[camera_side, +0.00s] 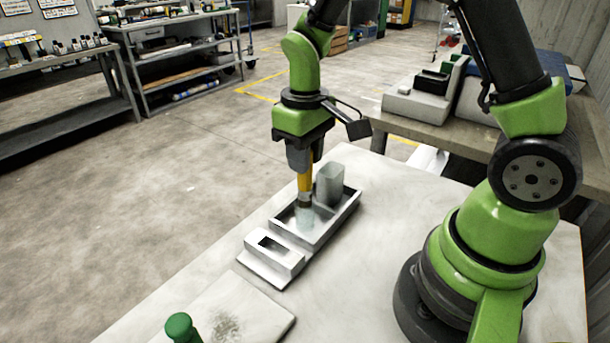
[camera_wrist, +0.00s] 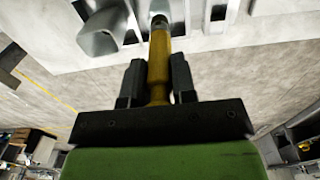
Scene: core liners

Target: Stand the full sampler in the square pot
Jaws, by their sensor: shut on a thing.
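The sampler has a yellow handle (camera_side: 305,181) and a dark collar below it. My gripper (camera_side: 303,168) is shut on this handle and holds it about upright over the grey tray (camera_side: 341,218). Below the collar is a pale, translucent bluish part (camera_side: 304,215); I cannot tell whether it is the sampler's tube or a separate vessel around it. The square pot (camera_side: 330,183) is grey, open-topped, and stands in the tray just right of the sampler. In the wrist view, the handle (camera_wrist: 159,66) is between the fingers, and the pot (camera_wrist: 103,28) is at upper left, apart from it.
A white block with a dark slot (camera_side: 273,252) is at the tray's near end. A pale board (camera_side: 235,309) with a dark gritty patch lies nearer, beside a green knobbed object (camera_side: 182,328). The table (camera_side: 370,285) is clear between the tray and my base.

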